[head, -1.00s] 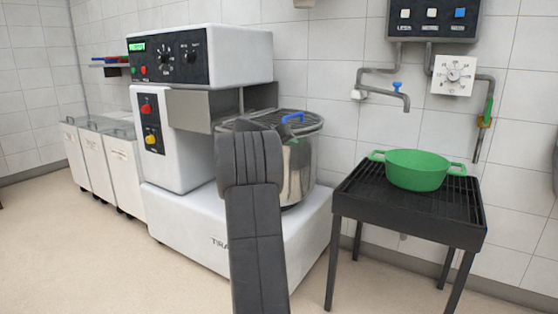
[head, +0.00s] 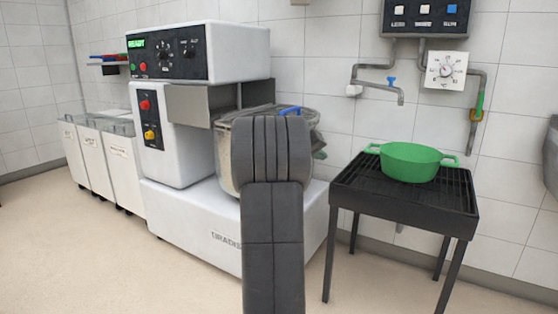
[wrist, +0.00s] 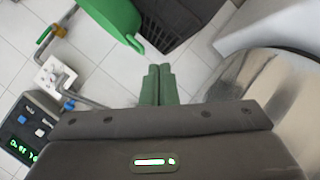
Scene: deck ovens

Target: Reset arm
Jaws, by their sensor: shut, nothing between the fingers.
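My gripper (wrist: 158,70) shows in the wrist view as two green fingers pressed together, with nothing between them. In the head view my dark grey arm rises in front of the mixer bowl (head: 227,160) and hides part of it. The steel bowl also shows at the right of the wrist view (wrist: 285,90).
A green pot (head: 410,165) sits on a black slatted stand (head: 345,190) to the right. A white mixer (head: 200,55) stands behind my arm. A tap (head: 385,88), dial box (head: 445,70) and switch panel (head: 426,16) are on the wall. White bins (head: 122,165) stand left. Front floor is clear.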

